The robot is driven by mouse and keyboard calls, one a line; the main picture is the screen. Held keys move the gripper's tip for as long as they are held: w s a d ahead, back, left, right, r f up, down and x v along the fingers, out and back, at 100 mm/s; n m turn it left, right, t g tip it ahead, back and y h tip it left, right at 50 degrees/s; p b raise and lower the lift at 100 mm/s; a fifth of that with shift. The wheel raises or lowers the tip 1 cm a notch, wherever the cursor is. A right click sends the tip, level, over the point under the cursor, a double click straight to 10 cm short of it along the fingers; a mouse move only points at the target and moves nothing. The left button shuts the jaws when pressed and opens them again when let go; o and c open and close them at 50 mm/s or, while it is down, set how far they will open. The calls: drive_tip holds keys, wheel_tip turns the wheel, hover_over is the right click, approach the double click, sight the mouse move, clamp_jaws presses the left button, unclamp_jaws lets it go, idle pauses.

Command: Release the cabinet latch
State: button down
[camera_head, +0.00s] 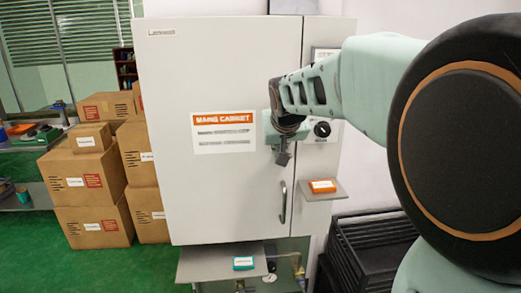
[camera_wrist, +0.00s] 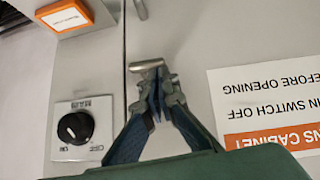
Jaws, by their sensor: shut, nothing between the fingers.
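The white mains cabinet (camera_head: 225,80) stands ahead with its door closed. A dark vertical handle (camera_head: 283,202) is on the door near its right edge; the end of a metal bar, seemingly this handle (camera_wrist: 140,8), shows at the top of the wrist view. My gripper (camera_head: 282,158) is shut and empty, in front of the door above the handle. In the wrist view my gripper (camera_wrist: 157,95) points toward the door seam. A short grey metal bar (camera_wrist: 147,65) lies across its fingertips; I cannot tell whether it is the latch or touches them.
A black rotary switch (camera_head: 322,129), also in the wrist view (camera_wrist: 75,128), is right of the door seam. An orange box (camera_head: 323,186) sits on a small side shelf. A teal box (camera_head: 243,263) is on the lower shelf. Cartons (camera_head: 90,180) stand left, black crates (camera_head: 370,245) right.

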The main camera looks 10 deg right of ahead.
drive_tip(key=shift+a+f+n+h+b, duration=0.3)
drive_tip(key=shift+h+b, duration=0.2)
drive_tip(key=shift+b, duration=0.4)
drive_tip(key=n+h+b, duration=0.1)
drive_tip(key=b, duration=0.2)
drive_tip(key=a+f+n+h+b, duration=0.1)
drive_tip(key=h+b, duration=0.1)
drive_tip(key=b, duration=0.2)
drive_tip(key=f+h+b, duration=0.1)
drive_tip(key=b, duration=0.3)
drive_tip(key=shift+a+f+n+t+h, duration=0.1)
drive_tip(key=shift+a+n+t+h, duration=0.1)
drive_tip(key=shift+n+t+h, duration=0.15)
drive_tip(key=n+h+b, duration=0.1)
drive_tip(key=b, duration=0.2)
drive_tip(key=f+n+t+h+b, duration=0.1)
drive_tip(key=h+b, duration=0.1)
drive_tip(key=b, duration=0.1)
drive_tip(key=shift+a+f+n+b, duration=0.15)
drive_tip(key=shift+f+n+b, duration=0.1)
drive_tip(key=shift+b, duration=0.1)
drive_tip(key=n+t+h+b, duration=0.1)
drive_tip(key=b, duration=0.1)
drive_tip(key=n+h+b, duration=0.1)
drive_tip(key=b, duration=0.1)
drive_tip(key=shift+f+t+h, duration=0.3)
drive_tip(key=shift+t+h, duration=0.05)
drive_tip(key=shift+d, duration=0.2)
drive_tip(key=shift+b, duration=0.5)
